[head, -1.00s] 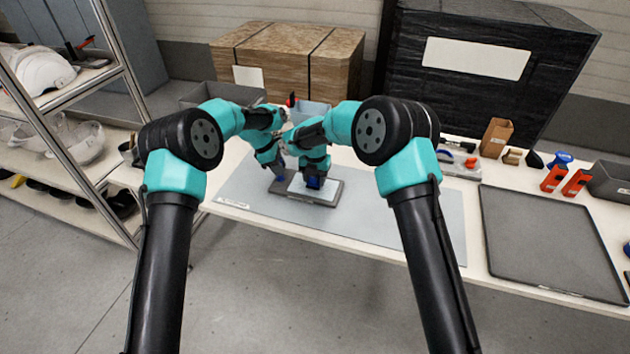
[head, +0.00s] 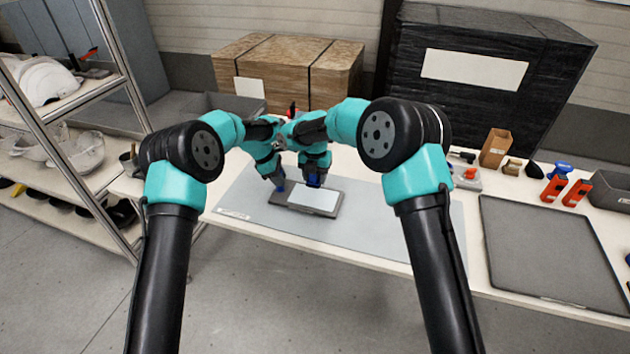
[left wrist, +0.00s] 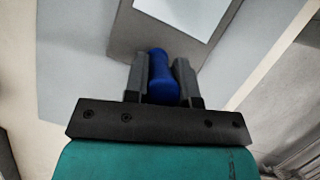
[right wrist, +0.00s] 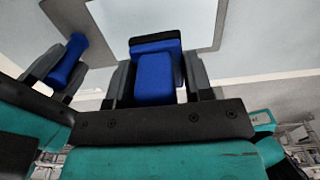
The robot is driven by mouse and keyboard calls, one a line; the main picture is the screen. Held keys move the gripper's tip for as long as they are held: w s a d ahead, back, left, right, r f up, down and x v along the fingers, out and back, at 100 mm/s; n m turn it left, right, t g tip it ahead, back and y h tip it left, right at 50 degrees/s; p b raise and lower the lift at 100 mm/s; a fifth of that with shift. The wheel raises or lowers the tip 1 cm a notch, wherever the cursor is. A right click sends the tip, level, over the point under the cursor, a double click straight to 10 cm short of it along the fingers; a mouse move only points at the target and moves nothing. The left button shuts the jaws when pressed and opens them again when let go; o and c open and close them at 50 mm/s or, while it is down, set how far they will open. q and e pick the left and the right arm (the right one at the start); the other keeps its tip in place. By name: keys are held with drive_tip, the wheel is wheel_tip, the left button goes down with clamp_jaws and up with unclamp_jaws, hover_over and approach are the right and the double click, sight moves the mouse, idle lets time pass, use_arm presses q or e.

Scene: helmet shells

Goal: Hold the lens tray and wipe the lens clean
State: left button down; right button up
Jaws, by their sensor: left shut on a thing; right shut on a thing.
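The dark grey lens tray (head: 283,199) lies on the grey mat, with the pale rectangular lens (head: 318,199) on it. In the left wrist view, the tray (left wrist: 125,32) and lens (left wrist: 178,10) show at the top. My left gripper (head: 279,187) is shut on a blue handle (left wrist: 160,75) at the tray's left end. My right gripper (head: 314,180) is shut on a blue wiper (right wrist: 154,76) with a dark pad (right wrist: 155,37). The wiper is at the lens's far edge. Whether its pad touches the lens is unclear.
The two grippers are close together. A large dark tray (head: 548,250) lies at the right of the table, with orange-red tools (head: 565,190) and a brown holder (head: 496,147) behind it. The mat (head: 400,230) is clear right of the lens tray.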

use_arm(q)
drive_tip(key=c, duration=0.9)
unclamp_jaws()
drive_tip(key=shift+o, duration=0.2)
drive_tip(key=v, duration=1.2)
drive_tip(key=shift+r, duration=0.1)
drive_tip(key=v, duration=0.6)
drive_tip(key=shift+a+r, duration=0.2)
drive_tip(key=shift+r, duration=0.15)
